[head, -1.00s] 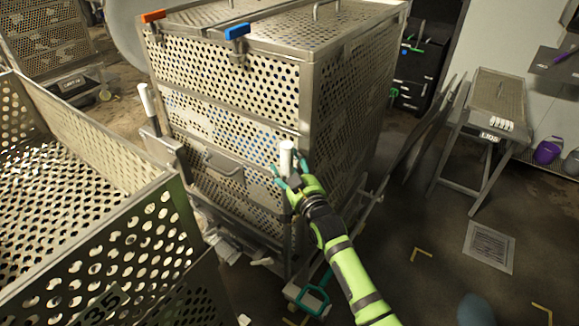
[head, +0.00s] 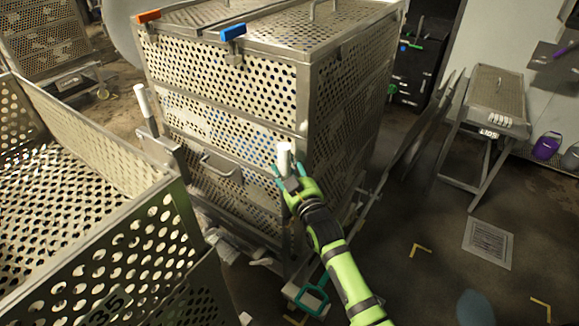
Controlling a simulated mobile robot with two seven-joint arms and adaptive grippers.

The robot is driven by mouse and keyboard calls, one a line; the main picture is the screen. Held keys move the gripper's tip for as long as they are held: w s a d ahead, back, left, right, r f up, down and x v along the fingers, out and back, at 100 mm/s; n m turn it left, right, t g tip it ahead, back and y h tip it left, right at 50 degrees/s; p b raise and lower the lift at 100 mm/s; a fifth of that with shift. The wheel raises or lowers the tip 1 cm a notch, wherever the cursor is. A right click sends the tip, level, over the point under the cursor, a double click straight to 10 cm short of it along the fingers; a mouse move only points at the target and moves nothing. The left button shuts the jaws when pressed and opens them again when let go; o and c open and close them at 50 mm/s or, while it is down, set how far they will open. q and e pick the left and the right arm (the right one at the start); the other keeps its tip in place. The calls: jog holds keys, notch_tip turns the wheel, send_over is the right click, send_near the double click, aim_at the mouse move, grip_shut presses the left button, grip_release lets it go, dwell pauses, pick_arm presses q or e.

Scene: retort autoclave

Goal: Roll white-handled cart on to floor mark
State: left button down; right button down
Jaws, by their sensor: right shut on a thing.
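The white-handled cart carries a tall perforated metal basket (head: 225,85) with a lid, an orange clip and a blue clip on top. It has two upright white handles, a left one (head: 142,100) and a right one (head: 284,158). My right gripper (head: 286,177) is shut on the right white handle, just below its top. Yellow corner marks lie on the dark floor, one (head: 421,250) to the right of the cart and another (head: 541,309) at the lower right. My left gripper is not in view.
An open perforated basket (head: 150,245) stands close at the left front. A teal-handled piece (head: 312,298) is low at the cart's near corner. A metal side table (head: 497,95) and a floor drain (head: 488,244) are at the right.

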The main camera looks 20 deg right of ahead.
jog(key=s+a, duration=0.1)
jog(key=s+a+f, duration=0.1)
jog(key=a, duration=0.1)
jog(key=shift+y, duration=0.3)
jog(key=c, duration=0.6)
grip_release()
jog(key=shift+s+a+r, duration=0.1)
jog(key=shift+s+r, duration=0.05)
jog(key=shift+s, duration=0.05)
jog(key=shift+a+r, duration=0.1)
jog(key=shift+r, duration=0.15)
jog(key=s, duration=0.8)
jog(key=s+d, duration=0.1)
jog(key=s, duration=0.3)
jog(key=shift+f, duration=0.1)
